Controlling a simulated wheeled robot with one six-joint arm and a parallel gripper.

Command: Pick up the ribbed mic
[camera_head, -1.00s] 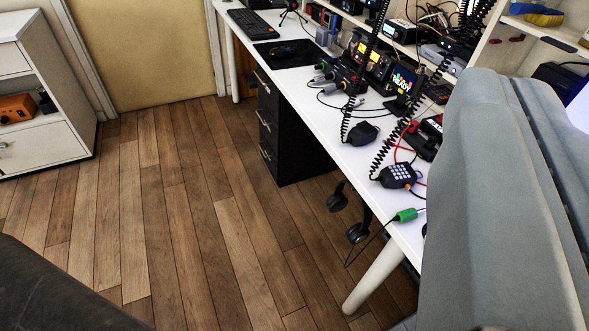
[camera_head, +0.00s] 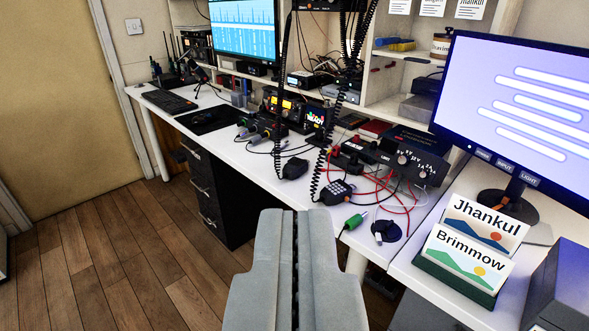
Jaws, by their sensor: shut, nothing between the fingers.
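Two dark hand mics lie on the white desk on coiled black cords. One mic (camera_head: 294,168) has a plain dark face at this distance. The other mic (camera_head: 337,191) shows a keypad of pale buttons and lies near the front edge. I cannot make out ribs on either, so I cannot tell which is the ribbed mic. My gripper (camera_head: 295,214) is in the lower middle, its two grey fingers shut together and empty. In the picture its tips are just below the two mics, apart from them.
A white desk (camera_head: 262,180) carries radios, red cables, a green-handled tool (camera_head: 355,221) and a round black object (camera_head: 386,232). Coiled cords hang above the mics. A large monitor (camera_head: 535,105) and a card holder (camera_head: 455,277) stand at right. Black drawers (camera_head: 205,195) stand under the desk; wooden floor is free at left.

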